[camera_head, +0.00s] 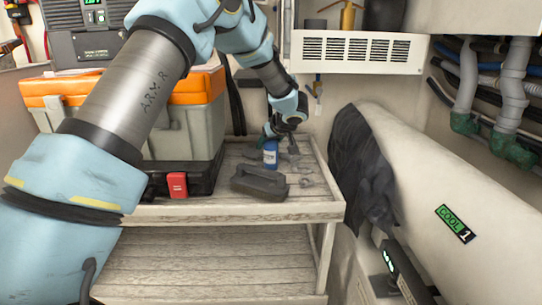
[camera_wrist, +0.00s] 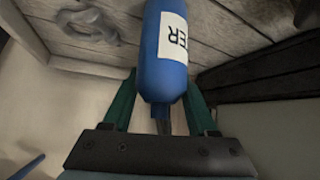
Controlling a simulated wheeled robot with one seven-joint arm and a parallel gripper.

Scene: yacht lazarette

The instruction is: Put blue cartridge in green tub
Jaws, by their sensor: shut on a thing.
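The blue cartridge (camera_head: 270,154) has a white label and stands near the back of the upper wooden shelf in the head view. In the wrist view the blue cartridge (camera_wrist: 165,55) sits between the two green fingers, with its narrow end toward the palm and lettering ending in "TER" on its label. My gripper (camera_head: 272,136) is shut on it from above; it also shows in the wrist view (camera_wrist: 160,105). I cannot tell whether the cartridge touches the shelf. No green tub is visible in either view.
A dark grey case (camera_head: 260,184) lies just in front of the cartridge. An orange-and-grey toolbox (camera_head: 185,115) stands to the left, with a red-tagged black case (camera_head: 178,186) below it. Metal pieces lie to the right. A lower shelf (camera_head: 215,265) is bare.

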